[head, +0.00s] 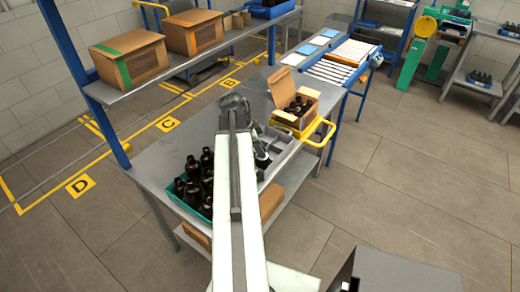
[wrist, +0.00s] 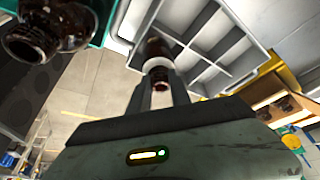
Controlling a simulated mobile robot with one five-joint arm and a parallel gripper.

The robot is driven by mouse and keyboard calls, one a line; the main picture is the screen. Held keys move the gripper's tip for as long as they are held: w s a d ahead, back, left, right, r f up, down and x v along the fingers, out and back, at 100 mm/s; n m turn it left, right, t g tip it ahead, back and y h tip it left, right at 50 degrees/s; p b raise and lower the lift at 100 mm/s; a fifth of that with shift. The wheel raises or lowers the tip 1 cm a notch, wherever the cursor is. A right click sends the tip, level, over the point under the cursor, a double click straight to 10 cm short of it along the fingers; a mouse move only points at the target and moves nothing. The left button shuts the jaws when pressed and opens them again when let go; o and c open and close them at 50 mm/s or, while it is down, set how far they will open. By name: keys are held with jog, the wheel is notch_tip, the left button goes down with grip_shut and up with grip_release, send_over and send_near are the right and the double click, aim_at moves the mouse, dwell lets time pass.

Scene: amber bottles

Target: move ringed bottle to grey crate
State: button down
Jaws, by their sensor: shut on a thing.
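The ringed bottle (wrist: 157,50) is dark amber with a pale band around it. In the wrist view my gripper (wrist: 160,88) is shut on it at the neck end, with a finger on each side. The grey crate (wrist: 212,45) shows right behind and beside the bottle, its square compartments divided by thin walls. The bottle overlaps the crate's near-left compartments in the picture; I cannot tell how deep it reaches. In the head view the grey crate (head: 287,149) lies right of my arm, which hides part of it and the bottle.
A teal crate (head: 205,211) packed with dark bottles stands left of my arm; one bottle (wrist: 50,28) looms close in the wrist view. The left tabletop (head: 165,150) is clear.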

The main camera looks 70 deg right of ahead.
jog(key=shift+f+b, duration=1)
jog(key=shift+f, duration=0.1)
jog(key=c, duration=1.1)
grip_release()
jog(key=shift+r, duration=0.1)
jog(key=p+v, duration=0.7)
jog(key=shift+r, duration=0.35)
jog(key=shift+a+r+p, duration=0.1)
jog(key=shift+a+p, duration=0.05)
jog(key=shift+p, duration=0.15)
